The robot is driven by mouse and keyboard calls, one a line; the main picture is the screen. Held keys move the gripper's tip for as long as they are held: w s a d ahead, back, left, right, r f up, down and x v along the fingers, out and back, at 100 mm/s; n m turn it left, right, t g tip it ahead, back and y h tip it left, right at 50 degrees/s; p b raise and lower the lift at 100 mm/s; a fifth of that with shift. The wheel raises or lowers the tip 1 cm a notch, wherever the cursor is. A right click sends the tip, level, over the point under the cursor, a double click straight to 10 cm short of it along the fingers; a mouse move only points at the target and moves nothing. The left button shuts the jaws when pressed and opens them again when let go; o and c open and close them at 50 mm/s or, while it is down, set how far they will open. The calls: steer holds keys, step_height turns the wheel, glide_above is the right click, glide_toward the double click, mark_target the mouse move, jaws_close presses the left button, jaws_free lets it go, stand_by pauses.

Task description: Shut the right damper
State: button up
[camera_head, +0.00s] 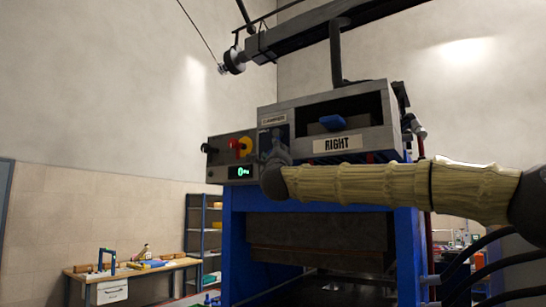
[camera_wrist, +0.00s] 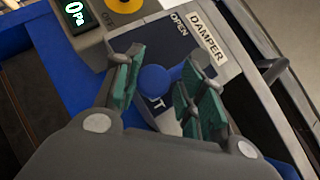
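The right damper's panel (camera_wrist: 232,80) carries a DAMPER label (camera_wrist: 207,38), the word OPEN at its top and a partly hidden word ending in UT lower down. A round blue knob (camera_wrist: 158,84) stands out in front of the panel, close to that lower word; its exact setting is unclear. My gripper (camera_wrist: 162,90) is open, with one green-padded finger on each side of the knob and a gap visible. In the head view, my gripper (camera_head: 273,150) is at the damper panel (camera_head: 273,121) left of the RIGHT sign (camera_head: 337,144) and hides the knob.
Left of the damper is a control box (camera_head: 229,157) with a yellow-and-red switch (camera_head: 240,146) and a display (camera_head: 240,172). A slotted housing with a blue handle (camera_head: 332,122) is to the right. A workbench (camera_head: 130,276) stands farther back.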

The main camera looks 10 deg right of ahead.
steer(key=shift+o, duration=0.2)
steer(key=shift+s+a+f, duration=0.1)
steer(key=shift+f, duration=0.25)
steer(key=shift+s+f, duration=0.15)
steer(key=shift+s, duration=0.1)
steer(key=v, duration=1.1)
steer(key=shift+s, duration=0.15)
